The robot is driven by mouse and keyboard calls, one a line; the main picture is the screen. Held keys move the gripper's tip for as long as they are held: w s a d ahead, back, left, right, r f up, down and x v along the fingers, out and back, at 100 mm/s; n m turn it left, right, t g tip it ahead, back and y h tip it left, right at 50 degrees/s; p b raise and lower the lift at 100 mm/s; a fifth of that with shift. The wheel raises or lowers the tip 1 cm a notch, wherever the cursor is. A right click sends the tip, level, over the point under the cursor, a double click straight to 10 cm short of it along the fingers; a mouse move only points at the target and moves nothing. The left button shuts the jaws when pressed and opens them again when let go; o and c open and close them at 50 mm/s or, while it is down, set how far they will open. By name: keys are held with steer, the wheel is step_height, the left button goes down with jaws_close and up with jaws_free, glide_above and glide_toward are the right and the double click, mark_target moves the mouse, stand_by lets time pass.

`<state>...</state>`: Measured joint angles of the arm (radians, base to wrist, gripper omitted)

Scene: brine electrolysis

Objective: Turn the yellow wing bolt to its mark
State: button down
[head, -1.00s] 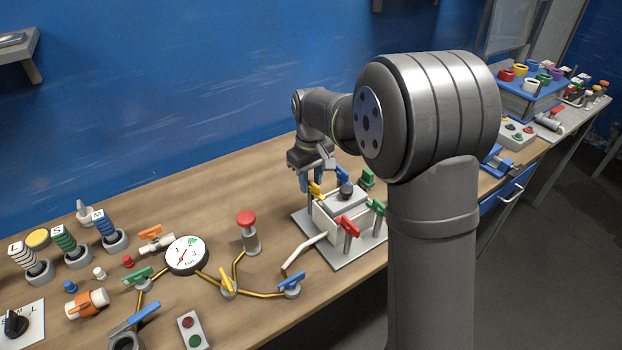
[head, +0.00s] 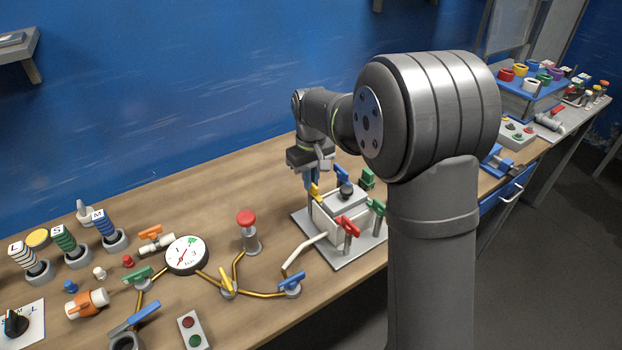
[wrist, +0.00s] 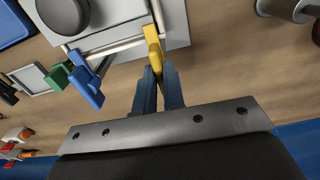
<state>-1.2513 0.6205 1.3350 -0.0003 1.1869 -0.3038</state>
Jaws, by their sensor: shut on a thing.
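The yellow wing bolt (head: 316,191) stands at the back left corner of a white block on a grey plate (head: 344,257). In the wrist view the yellow wing (wrist: 153,42) stretches up from between the fingertips. My gripper (head: 312,184) points down at it with blue fingers. In the wrist view my gripper (wrist: 158,72) is shut on the near end of the yellow wing. The fingers hide that end. No mark for the bolt can be made out.
Blue (head: 342,174), green (head: 377,207) and red (head: 347,226) wing bolts stand around the same block, with a black knob (head: 346,189) on top. A red button post (head: 247,229) stands to the left.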

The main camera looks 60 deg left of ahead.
steer(key=c, duration=1.5)
jaws_free()
step_height(320, 180, up, 18)
steer(key=shift+f, duration=0.25)
steer(key=shift+f, duration=0.1)
step_height(320, 180, down, 17)
steer(key=shift+f, duration=0.2)
steer(key=shift+r, duration=0.2)
